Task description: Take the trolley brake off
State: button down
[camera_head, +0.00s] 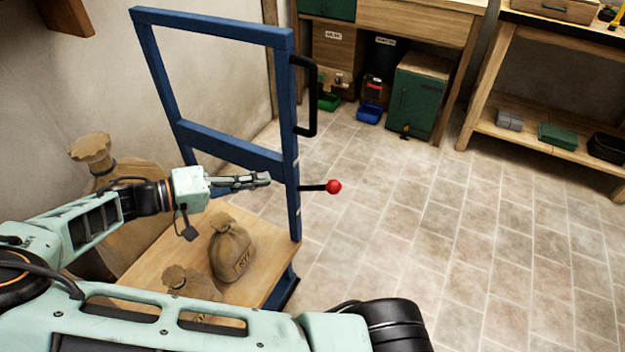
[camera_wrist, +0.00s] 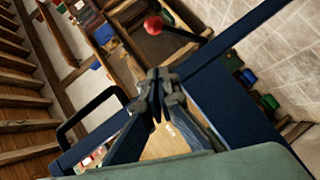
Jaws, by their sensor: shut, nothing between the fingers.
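The trolley has a blue upright frame (camera_head: 294,215) and a wooden deck (camera_head: 150,262). A brake lever with a black rod and red ball knob (camera_head: 334,187) sticks out to the right from the frame's right post, roughly level. The knob also shows at the top of the wrist view (camera_wrist: 153,25). My gripper (camera_head: 266,179) is shut and empty, just left of the right post, with the post between it and the knob. In the wrist view its closed fingertips (camera_wrist: 157,78) are apart from the lever.
A black handle (camera_head: 312,95) sits on the same post above the lever. Sacks, one a small tied sack (camera_head: 232,248), rest on the deck. A wooden workbench (camera_head: 400,18) and a green cabinet (camera_head: 417,95) stand at the back. The tiled floor right of the trolley is clear.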

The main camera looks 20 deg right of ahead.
jog(key=shift+d, duration=0.1)
jog(key=b, duration=0.3)
send_over(317, 187)
jog(key=w+a, duration=0.1)
jog(key=a, duration=0.3)
notch_tip(317, 187, down, 3)
jog(key=shift+s+d+f+b, duration=0.2)
jog(key=shift+s+d+f, duration=0.1)
jog(key=shift+s+d, duration=0.3)
jog(key=shift+s+d+f+b, duration=0.2)
jog(key=shift+s+d+f, duration=0.1)
jog(key=shift+s+d, duration=0.3)
jog(key=shift+d+f, duration=0.1)
jog(key=shift+d, duration=0.05)
